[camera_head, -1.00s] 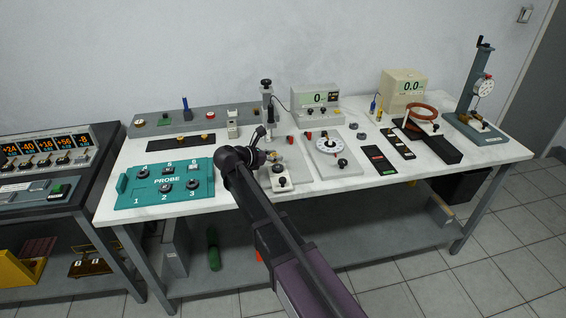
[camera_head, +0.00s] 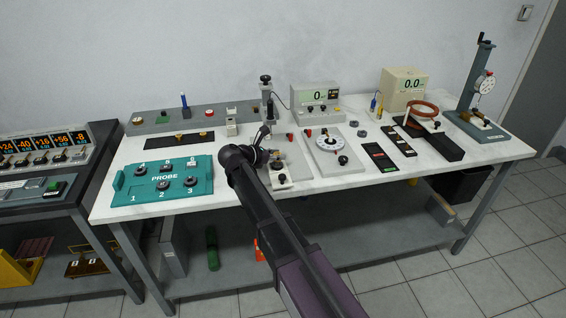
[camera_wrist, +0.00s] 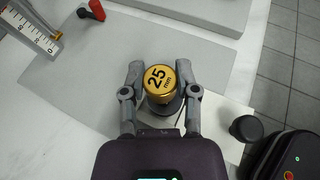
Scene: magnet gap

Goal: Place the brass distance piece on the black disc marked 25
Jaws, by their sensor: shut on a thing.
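The brass distance piece (camera_wrist: 159,78) is a short cylinder with "25 mm" on its top, seen from above in the wrist view. My gripper (camera_wrist: 160,82) is shut on it, one finger on each side. A dark rounded part shows just below the piece; I cannot tell whether they touch. In the head view my gripper (camera_head: 266,158) is over the middle of the bench, largely hidden behind my arm, and the piece cannot be made out. I cannot pick out a black disc marked 25 in either view.
A grey plate (camera_wrist: 95,55) lies under my gripper, with a white scale (camera_wrist: 30,33) and a red-ended part (camera_wrist: 91,10) nearby. A black knob (camera_wrist: 246,128) stands at right. A teal probe panel (camera_head: 130,195) lies left of my arm, a dial plate (camera_head: 340,170) right.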

